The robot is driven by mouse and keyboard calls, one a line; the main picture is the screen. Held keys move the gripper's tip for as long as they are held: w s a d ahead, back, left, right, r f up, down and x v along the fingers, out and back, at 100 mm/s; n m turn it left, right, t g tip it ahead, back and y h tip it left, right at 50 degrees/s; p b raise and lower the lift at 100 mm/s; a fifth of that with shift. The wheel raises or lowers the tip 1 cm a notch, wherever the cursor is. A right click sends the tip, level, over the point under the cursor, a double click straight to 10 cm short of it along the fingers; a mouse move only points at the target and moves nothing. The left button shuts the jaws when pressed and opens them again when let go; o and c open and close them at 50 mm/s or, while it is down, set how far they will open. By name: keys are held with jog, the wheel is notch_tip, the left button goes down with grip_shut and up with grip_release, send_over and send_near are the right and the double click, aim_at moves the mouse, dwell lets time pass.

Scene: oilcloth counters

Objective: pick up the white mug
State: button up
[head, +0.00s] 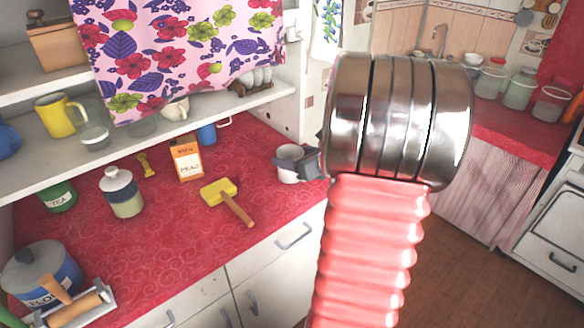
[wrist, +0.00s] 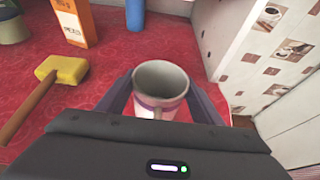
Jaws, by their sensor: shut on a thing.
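The white mug (wrist: 160,83) is between the two fingers of my gripper (wrist: 160,100) in the wrist view, its open top facing up. It is white with a purple-pink band low on its side. In the head view the mug (head: 288,175) is at the right end of the red counter, and my gripper (head: 296,164) is shut around it. My arm hides part of the area to the right of it. Whether the mug touches the counter I cannot tell.
A yellow mallet (head: 220,190) lies left of the mug on the red counter (head: 200,245). A tiled wall (wrist: 270,60) rises close on the right. A patterned curtain (head: 180,50) hangs above.

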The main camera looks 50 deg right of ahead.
jog(key=c, duration=0.4)
jog(key=shift+r, duration=0.1)
notch_tip(320, 180, up, 10)
jog(key=shift+f, duration=0.1)
dwell(0.4)
dwell(0.5)
